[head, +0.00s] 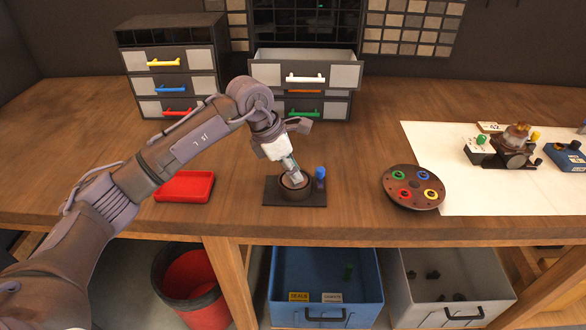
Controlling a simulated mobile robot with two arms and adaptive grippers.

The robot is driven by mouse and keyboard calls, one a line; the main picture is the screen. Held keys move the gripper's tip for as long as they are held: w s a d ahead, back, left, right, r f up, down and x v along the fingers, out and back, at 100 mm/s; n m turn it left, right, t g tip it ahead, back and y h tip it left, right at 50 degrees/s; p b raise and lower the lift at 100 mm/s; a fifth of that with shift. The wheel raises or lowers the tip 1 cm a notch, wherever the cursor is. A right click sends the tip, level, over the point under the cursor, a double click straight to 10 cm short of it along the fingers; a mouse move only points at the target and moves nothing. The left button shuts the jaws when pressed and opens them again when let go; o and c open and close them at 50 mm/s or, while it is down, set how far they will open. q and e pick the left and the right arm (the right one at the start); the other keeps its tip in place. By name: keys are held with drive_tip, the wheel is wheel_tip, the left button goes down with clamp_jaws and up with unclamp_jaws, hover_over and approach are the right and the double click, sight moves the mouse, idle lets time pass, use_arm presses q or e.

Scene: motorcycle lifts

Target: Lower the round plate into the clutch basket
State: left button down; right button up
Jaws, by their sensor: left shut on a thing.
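The clutch basket (296,197) is a dark round cup on a flat dark base near the front edge of the bench. My left gripper (295,178) points down into its mouth from above and is shut on the round plate. The plate is small and mostly hidden by the fingers and the basket rim. I cannot tell whether it touches the basket floor or is level. My right gripper is not in view.
A blue-topped peg (320,174) stands right beside the basket. A red tray (185,186) lies to the left. A brown disc with coloured rings (413,198) and a white sheet (480,200) lie right. Drawer units (176,85) stand behind, one top drawer (306,73) open.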

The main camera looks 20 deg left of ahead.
use_arm(q)
drive_tip(key=shift+f, duration=0.15)
drive_tip(key=c, duration=0.9)
unclamp_jaws()
drive_tip(key=shift+c, duration=0.2)
drive_tip(key=shift+a+r, duration=0.15)
drive_tip(key=shift+r, duration=0.2)
drive_tip(key=v, duration=1.1)
